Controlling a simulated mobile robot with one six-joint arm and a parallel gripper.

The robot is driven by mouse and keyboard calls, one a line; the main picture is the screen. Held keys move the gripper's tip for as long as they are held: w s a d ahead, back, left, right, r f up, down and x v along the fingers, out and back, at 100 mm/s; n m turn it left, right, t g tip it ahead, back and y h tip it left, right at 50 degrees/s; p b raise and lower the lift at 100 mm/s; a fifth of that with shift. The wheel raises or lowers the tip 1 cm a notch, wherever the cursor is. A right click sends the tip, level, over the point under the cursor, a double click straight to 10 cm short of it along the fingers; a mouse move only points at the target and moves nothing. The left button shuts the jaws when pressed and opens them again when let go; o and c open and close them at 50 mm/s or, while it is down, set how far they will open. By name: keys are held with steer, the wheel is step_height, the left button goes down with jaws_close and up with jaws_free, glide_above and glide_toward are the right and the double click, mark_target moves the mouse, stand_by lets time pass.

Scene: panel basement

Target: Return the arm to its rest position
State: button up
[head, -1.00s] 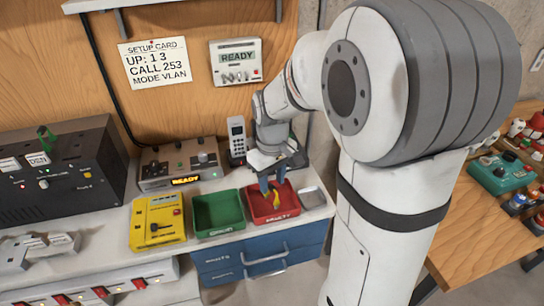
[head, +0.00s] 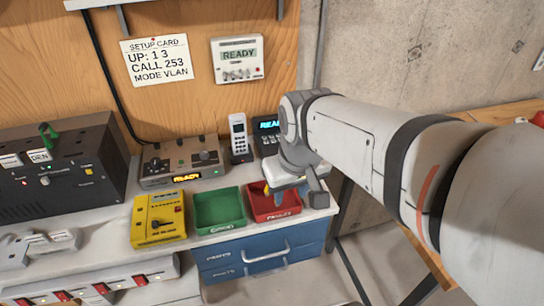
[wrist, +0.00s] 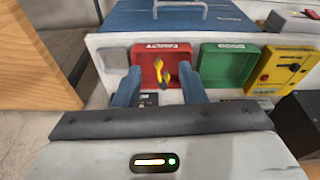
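My gripper (head: 274,194) is over the red tray (head: 290,213) at the right end of the bench, and its wrist hides part of the tray. In the wrist view my gripper (wrist: 160,72) shows two blue fingers standing apart with nothing held between them.
A green tray (head: 219,228) and a yellow device (head: 158,220) stand left of the red tray. Behind are a grey READY unit (head: 183,162), a handset (head: 238,137) and a dark display unit (head: 267,140). A metal tray (wrist: 112,58) sits beside the red one.

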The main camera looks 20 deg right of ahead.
steer(key=shift+s+f+m+t, duration=0.2)
steer(key=shift+s+f, duration=0.1)
steer(key=shift+s, duration=0.3)
steer(key=shift+s+f+m+t, duration=0.1)
steer(key=shift+s+f+m, duration=0.15)
steer(key=shift+s, duration=0.35)
steer(key=shift+a, duration=0.1)
stand_by(0.4)
